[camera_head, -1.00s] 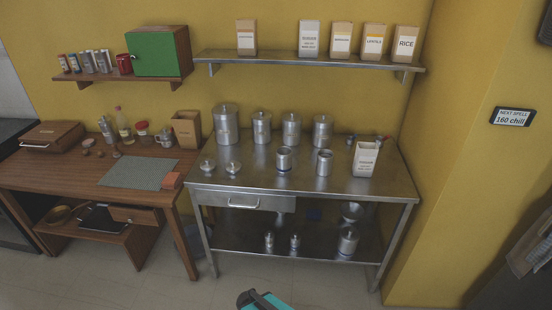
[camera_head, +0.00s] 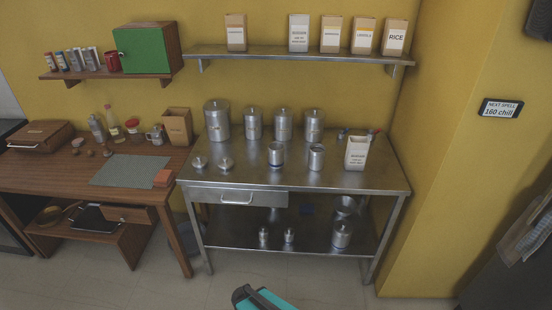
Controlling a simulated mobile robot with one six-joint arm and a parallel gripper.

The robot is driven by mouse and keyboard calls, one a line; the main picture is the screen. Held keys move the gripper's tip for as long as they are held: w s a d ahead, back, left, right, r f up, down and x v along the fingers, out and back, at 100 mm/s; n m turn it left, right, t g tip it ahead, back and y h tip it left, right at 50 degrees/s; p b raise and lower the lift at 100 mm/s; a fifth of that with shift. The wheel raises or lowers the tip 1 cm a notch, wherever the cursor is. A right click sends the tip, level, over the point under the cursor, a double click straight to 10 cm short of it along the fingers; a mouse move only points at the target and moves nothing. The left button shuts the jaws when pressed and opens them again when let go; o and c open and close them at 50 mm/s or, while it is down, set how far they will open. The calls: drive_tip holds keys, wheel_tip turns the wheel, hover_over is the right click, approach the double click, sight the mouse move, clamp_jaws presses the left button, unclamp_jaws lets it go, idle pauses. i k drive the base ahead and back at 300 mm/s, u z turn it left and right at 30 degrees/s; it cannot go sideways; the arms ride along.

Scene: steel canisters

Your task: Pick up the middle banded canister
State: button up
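Several steel canisters stand on the steel table (camera_head: 350,182). Along its back are a large lidded one (camera_head: 217,120) at the left and three smaller lidded ones, at left (camera_head: 253,124), middle (camera_head: 283,125) and right (camera_head: 313,125). Two open canisters stand nearer the front, a left one (camera_head: 276,155) with a dark bluish band low down and a right one (camera_head: 316,158). On the lower shelf are two small canisters, left (camera_head: 263,236) and right (camera_head: 289,236), and a bigger one (camera_head: 341,235). Bands are too small to tell surely. My gripper is not in view.
Two loose lids (camera_head: 199,162) (camera_head: 226,163) lie at the table's front left. A paper-like carton (camera_head: 356,152) stands at its right. A wall shelf (camera_head: 300,55) with several cartons hangs above. A wooden table (camera_head: 60,178) adjoins at left.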

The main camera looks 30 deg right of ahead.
sight(276, 156)
drive_tip(key=z, duration=0.35)
drive_tip(key=k, duration=1.25)
drive_tip(key=u, duration=0.9)
drive_tip(key=i, duration=1)
drive_tip(key=u, duration=0.05)
